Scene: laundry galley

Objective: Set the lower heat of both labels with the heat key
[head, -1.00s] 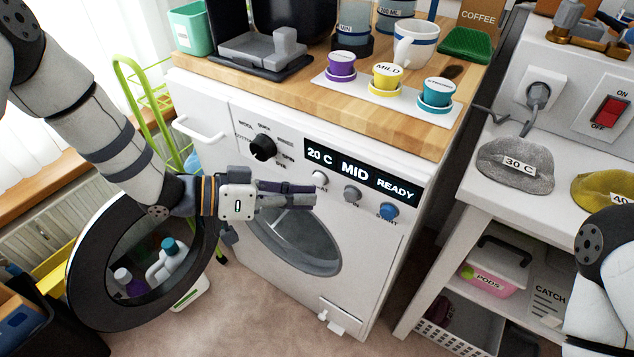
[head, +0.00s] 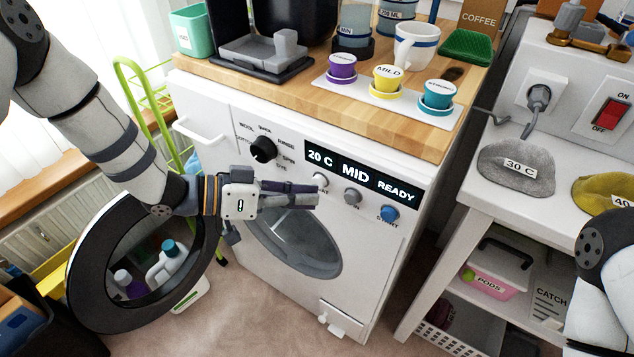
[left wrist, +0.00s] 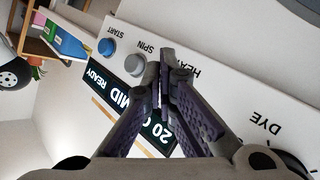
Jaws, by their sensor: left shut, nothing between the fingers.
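The washer's display (head: 360,173) reads 20 C, MID, READY. It also shows upside down in the left wrist view (left wrist: 130,103). The heat key (head: 320,180) is the leftmost of the keys under the display. My left gripper (head: 318,194) is shut and empty, its fingertips close by the heat key. In the left wrist view the fingers (left wrist: 165,60) cover the key beside the HEAT lettering; I cannot tell whether they touch it. One label (head: 519,170) reads 30 C on a grey cloth. The other label (head: 623,201) on a yellow cloth starts with 40 and is cut off. My right gripper is out of view.
A grey spin key (head: 352,197) and blue start key (head: 389,214) sit right of the heat key. A black dial (head: 263,149) is left of the display. The washer door (head: 88,290) hangs open. Coloured tubs and a mug (head: 417,45) stand on the worktop.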

